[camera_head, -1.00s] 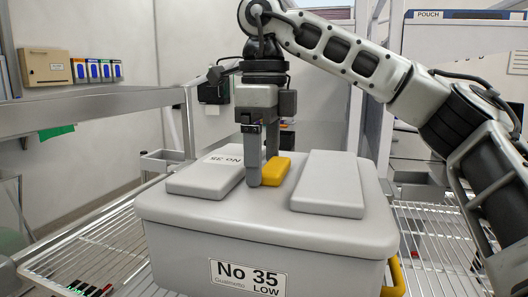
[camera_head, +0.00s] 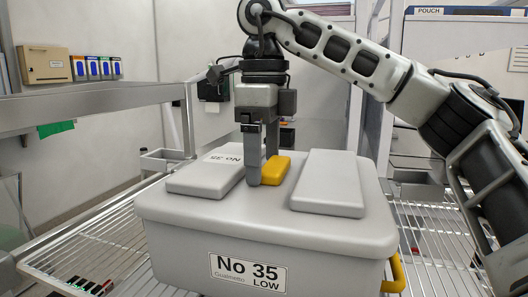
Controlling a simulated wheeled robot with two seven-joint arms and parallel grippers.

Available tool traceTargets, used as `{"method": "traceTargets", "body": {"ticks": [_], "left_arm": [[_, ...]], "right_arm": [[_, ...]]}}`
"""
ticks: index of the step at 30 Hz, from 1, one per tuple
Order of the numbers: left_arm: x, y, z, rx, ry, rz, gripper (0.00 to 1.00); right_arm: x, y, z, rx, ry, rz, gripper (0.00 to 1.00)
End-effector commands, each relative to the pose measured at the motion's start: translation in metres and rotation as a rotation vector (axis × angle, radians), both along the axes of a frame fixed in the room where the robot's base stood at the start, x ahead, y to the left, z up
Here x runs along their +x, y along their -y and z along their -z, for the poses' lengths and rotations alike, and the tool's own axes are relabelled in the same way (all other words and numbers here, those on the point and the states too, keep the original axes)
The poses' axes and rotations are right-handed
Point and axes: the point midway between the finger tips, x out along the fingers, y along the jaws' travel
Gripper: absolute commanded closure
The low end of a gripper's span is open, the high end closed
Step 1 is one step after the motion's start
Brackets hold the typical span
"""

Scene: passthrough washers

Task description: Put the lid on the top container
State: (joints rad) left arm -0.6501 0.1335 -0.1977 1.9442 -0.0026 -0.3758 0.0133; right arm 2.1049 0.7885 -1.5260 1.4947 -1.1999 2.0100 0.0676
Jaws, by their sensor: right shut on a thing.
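The grey lid (camera_head: 265,218) with two raised pads and a yellow handle (camera_head: 275,168) in its middle sits over the grey container (camera_head: 195,258), which carries a "No 35 LOW" label (camera_head: 248,272). The lid's rim looks level along the container's top, and I see no clear gap at the front. My right gripper (camera_head: 262,176) reaches down from above and is shut on the lid's handle between the two pads. My left gripper is not in view.
The container stands on a wire rack (camera_head: 110,250) that is open at its left and right. A metal rail (camera_head: 90,108) runs along the left. A yellow side handle (camera_head: 396,272) sticks out at the container's right. Small boxes (camera_head: 93,69) hang on the left wall.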

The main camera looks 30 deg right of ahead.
Motion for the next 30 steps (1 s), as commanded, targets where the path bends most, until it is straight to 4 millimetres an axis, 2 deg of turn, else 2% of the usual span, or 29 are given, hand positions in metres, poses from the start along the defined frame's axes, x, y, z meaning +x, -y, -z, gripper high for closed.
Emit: {"method": "traceTargets", "body": {"ticks": [30], "left_arm": [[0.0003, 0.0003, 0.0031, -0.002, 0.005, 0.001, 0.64]], "right_arm": [[-0.0001, -0.0001, 0.0078, 0.001, 0.003, 0.0, 0.66]]}}
